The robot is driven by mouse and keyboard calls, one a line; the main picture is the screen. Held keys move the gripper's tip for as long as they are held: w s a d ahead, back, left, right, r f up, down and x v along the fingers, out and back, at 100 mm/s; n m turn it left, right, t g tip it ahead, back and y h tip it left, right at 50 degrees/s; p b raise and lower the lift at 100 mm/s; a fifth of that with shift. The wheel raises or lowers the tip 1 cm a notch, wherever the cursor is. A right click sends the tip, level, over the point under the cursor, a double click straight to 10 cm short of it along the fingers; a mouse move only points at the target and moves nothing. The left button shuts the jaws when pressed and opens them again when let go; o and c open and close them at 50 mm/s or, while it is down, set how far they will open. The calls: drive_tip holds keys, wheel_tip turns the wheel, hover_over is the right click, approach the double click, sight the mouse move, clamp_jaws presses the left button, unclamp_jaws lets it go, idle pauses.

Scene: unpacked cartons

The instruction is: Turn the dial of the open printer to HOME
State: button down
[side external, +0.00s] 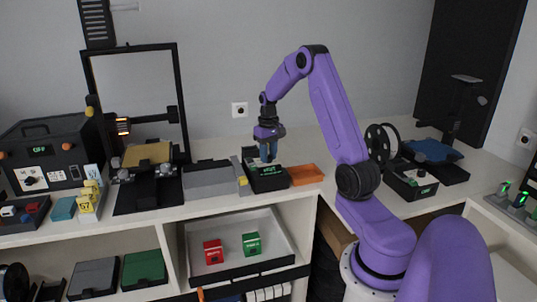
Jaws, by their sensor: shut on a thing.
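The dial's pointer and the display's text are too small to read.
An orange tray (306,174) lies close to the right of the control box, and a grey unit (211,180) close to its left. A second printer with a blue bed (432,150), a spool (376,143) and its own box (410,184) stand at right. A black enclosed machine (70,160) stands at far left.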

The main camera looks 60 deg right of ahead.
drive_tip(key=m, duration=0.7)
drive_tip(key=shift+r, duration=0.1)
drive_tip(key=shift+w, duration=0.1)
idle(0.4)
drive_tip(key=c, duration=0.8)
unclamp_jaws()
wheel_tip(320, 180, up, 17)
drive_tip(key=shift+r, duration=0.2)
